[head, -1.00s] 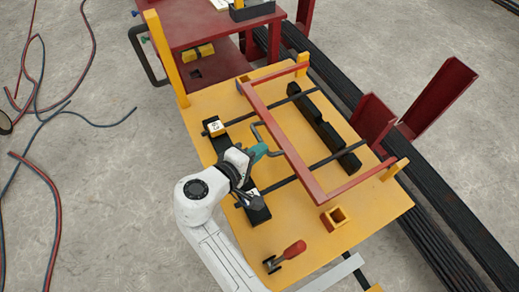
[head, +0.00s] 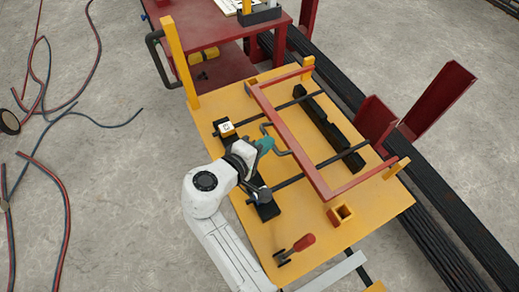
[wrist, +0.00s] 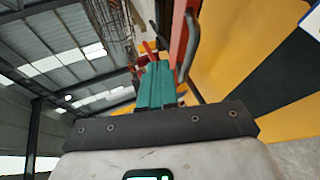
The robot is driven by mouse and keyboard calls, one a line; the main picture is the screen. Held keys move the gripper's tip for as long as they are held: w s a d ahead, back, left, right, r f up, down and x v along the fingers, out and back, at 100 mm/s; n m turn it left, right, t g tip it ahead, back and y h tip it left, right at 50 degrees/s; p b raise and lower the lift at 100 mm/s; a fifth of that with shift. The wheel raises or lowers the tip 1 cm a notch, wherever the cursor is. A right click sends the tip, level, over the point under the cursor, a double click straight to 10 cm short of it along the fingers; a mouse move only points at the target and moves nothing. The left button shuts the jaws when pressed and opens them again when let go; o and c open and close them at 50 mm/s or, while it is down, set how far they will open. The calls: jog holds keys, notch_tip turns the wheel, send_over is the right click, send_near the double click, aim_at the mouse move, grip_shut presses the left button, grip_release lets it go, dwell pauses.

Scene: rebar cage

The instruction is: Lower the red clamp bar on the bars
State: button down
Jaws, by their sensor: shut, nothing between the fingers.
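The red clamp bar (head: 290,140) is the long side of a red frame whose two arms run to short yellow posts at the table's right side. It crosses above the two dark bars (head: 328,166); I cannot tell how high it is over them. A bent grey handle (head: 278,150) sticks out from its left side. My gripper (head: 265,144), with teal fingers, is shut and empty beside the handle; contact is unclear. In the wrist view the teal fingers (wrist: 158,85) point along the red bar (wrist: 180,32), with the grey handle (wrist: 188,50) just right of them.
A red workbench (head: 210,35) is behind. Hoses lie on the left floor.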

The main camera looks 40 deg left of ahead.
jog(key=v, duration=0.9)
jog(key=shift+s, duration=0.4)
